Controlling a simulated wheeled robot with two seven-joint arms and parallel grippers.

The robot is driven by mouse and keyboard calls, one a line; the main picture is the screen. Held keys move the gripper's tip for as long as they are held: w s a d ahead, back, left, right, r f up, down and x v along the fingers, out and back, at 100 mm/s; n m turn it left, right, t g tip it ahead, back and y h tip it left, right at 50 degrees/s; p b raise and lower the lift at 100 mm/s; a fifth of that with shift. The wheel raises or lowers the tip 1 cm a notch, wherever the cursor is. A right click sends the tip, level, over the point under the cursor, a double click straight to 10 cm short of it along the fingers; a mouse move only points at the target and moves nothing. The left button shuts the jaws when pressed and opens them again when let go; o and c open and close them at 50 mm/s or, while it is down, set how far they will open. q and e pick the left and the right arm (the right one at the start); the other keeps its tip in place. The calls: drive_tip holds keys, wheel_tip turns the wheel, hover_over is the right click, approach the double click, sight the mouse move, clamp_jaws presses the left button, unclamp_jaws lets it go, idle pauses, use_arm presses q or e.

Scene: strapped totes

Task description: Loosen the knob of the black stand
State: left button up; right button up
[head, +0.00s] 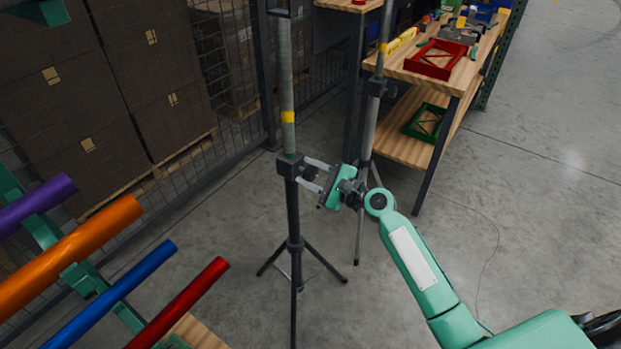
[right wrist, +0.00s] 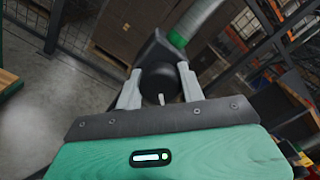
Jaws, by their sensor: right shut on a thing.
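The black stand (head: 293,215) stands upright on tripod legs in the middle of the head view. Its lower tube is black; a grey tube (head: 287,80) with a yellow band rises from the dark collar. The knob (head: 310,173) sticks out from the right side of that collar. My right gripper (head: 313,176) reaches in from the right and is shut on the knob. In the right wrist view the dark round knob (right wrist: 160,84) sits between the two grey fingers, partly hidden by them.
A second, grey stand (head: 365,140) is close behind my right gripper. A wooden workbench (head: 440,85) with red and green trays is at the back right. Purple, orange, blue and red tubes (head: 75,255) jut in from the left. Wire fencing and stacked boxes (head: 75,90) stand behind.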

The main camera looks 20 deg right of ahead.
drive_tip(key=n+b, duration=0.1)
drive_tip(key=n, duration=0.1)
drive_tip(key=n+b, duration=0.2)
drive_tip(key=n, duration=0.1)
drive_tip(key=shift+f+n, duration=0.25)
drive_tip(key=shift+n, duration=0.05)
use_arm(q)
wheel_tip(320, 180, up, 14)
drive_tip(key=t+b, duration=0.2)
drive_tip(key=b, duration=0.1)
use_arm(e)
drive_tip(key=n, duration=0.4)
drive_tip(key=n+b, duration=0.3)
drive_tip(key=n, duration=0.4)
drive_tip(key=shift+r+b, duration=0.1)
drive_tip(key=shift+b, duration=0.3)
drive_tip(key=shift+n+b, duration=0.45)
drive_tip(key=shift+n, duration=0.75)
use_arm(q)
drive_tip(key=w+d+f+t+h, duration=0.2)
drive_tip(key=w+d+t+h, duration=0.2)
drive_tip(key=d, duration=0.6)
drive_tip(key=shift+w+m+t+h+b, duration=0.35)
drive_tip(key=shift+w+t, duration=0.4)
drive_tip(key=shift+t, duration=0.65)
use_arm(e)
drive_tip(key=shift+r+n, duration=0.1)
drive_tip(key=shift+n, duration=1.6)
drive_tip(key=o, duration=1)
drive_tip(key=shift+s+d, duration=0.1)
